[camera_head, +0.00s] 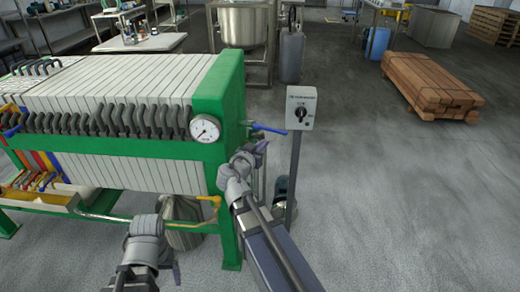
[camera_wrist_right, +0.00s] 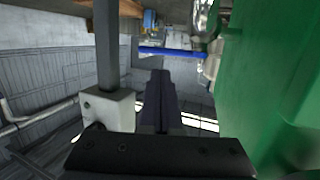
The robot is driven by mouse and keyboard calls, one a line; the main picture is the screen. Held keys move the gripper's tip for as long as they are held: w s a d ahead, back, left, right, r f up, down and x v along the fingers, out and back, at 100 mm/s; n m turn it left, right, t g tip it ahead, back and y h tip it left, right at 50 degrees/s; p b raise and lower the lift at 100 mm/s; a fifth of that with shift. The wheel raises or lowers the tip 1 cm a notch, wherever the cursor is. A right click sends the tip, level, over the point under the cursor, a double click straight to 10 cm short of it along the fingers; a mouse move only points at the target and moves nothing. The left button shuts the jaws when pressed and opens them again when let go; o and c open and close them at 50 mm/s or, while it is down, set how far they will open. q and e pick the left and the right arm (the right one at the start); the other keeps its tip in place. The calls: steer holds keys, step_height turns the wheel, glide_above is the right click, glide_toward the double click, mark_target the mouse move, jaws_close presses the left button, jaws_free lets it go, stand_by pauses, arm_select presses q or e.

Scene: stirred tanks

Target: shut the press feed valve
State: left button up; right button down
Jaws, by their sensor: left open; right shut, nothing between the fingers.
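The feed valve's blue lever handle (camera_head: 268,128) sticks out to the right from the green end frame of the filter press (camera_head: 226,85). In the right wrist view the lever (camera_wrist_right: 172,52) lies roughly level across the picture, beyond my fingers. My right gripper (camera_head: 260,148) is just below the lever in the head view, shut and empty. Its dark fingers (camera_wrist_right: 160,92) show together in the wrist view; I cannot tell whether they touch the lever. My left gripper (camera_head: 150,228) is low in front of the press, open, its fingers hard to make out.
A grey switch box (camera_head: 300,107) on a post stands close to the right of the lever; it also shows in the wrist view (camera_wrist_right: 108,110). A pressure gauge (camera_head: 205,128) is on the green frame. Stacked timber (camera_head: 430,85) lies back right. Floor at the right is clear.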

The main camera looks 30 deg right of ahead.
mark_target(276, 132)
steer(key=b+x, duration=0.1)
steer(key=x, duration=0.8)
steer(key=shift+w+d+f+b, duration=0.1)
steer(key=shift+w+d+b, duration=0.1)
steer(key=shift+d+b, duration=0.1)
arm_select(q)
steer(key=shift+f, duration=0.95)
arm_select(e)
steer(key=shift+d, duration=0.1)
